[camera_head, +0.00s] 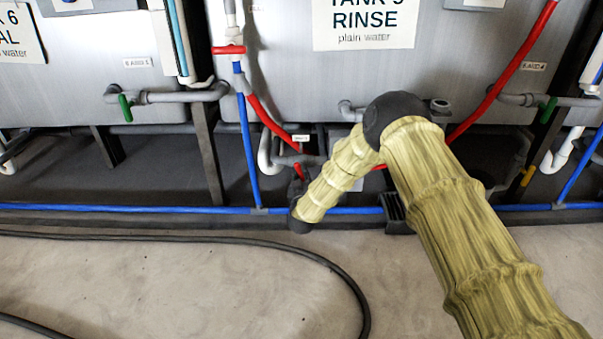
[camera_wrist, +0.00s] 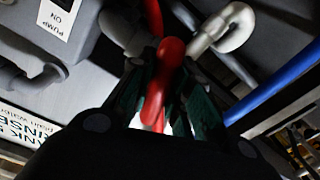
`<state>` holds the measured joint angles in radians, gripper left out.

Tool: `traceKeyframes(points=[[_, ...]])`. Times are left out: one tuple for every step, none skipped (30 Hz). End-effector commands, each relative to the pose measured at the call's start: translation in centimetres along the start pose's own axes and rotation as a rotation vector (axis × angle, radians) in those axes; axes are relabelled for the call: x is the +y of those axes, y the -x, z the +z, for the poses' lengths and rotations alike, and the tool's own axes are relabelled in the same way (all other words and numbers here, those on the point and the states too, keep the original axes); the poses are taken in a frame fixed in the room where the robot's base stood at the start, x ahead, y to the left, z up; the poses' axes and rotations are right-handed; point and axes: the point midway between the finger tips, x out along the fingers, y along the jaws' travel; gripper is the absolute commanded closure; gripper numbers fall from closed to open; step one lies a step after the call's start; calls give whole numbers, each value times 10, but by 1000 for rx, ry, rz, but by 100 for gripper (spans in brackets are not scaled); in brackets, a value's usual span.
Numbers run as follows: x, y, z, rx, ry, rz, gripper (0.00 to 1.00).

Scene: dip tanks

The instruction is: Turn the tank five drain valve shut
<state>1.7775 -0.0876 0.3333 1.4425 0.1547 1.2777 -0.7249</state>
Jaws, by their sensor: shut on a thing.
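Tank five (camera_head: 290,75), a grey tank with a "TANK 5 RINSE plain water" sign, is at the top of the head view. In the wrist view, a red valve handle (camera_wrist: 168,52), apparently the drain valve's, stands between the dark fingers of my gripper (camera_wrist: 163,95). The fingers are shut on it from both sides. In the head view my gripper (camera_head: 298,186) is low under the tank's front, beside grey pipework, largely hidden by my arm. Only a small red piece (camera_head: 298,170) shows there. The valve body is mostly hidden, so I cannot tell its exact angle.
A red lever (camera_head: 228,50) on the blue upright pipe and a red hose (camera_head: 268,118) are close by. Green-handled valves (camera_head: 125,108) flank the tank. A blue pipe (camera_head: 130,209) runs along the floor edge. A black hose (camera_head: 330,268) curves over open concrete.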

Motion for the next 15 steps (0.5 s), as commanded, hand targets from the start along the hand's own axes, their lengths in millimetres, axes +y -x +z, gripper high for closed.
traceKeyframes(points=[[2,0,-4,-2,-39,-1,100],[1,0,-5,-2,-65,0,100],[1,0,-4,-2,-99,0,100],[1,0,-4,-3,-125,0,100],[1,0,-4,-2,-151,0,100],[1,0,-4,-2,-185,0,100],[0,0,-4,-2,-210,0,100],[0,0,-4,-2,-234,0,100],[0,1,-3,-2,-265,0,100],[0,1,-3,-2,-287,0,100],[0,0,-3,-2,-305,0,100],[0,0,-2,-1,-329,0,100],[0,0,-2,-1,-343,1,100],[0,0,-2,-1,-356,1,100],[-1,0,-2,-1,-368,1,100]])
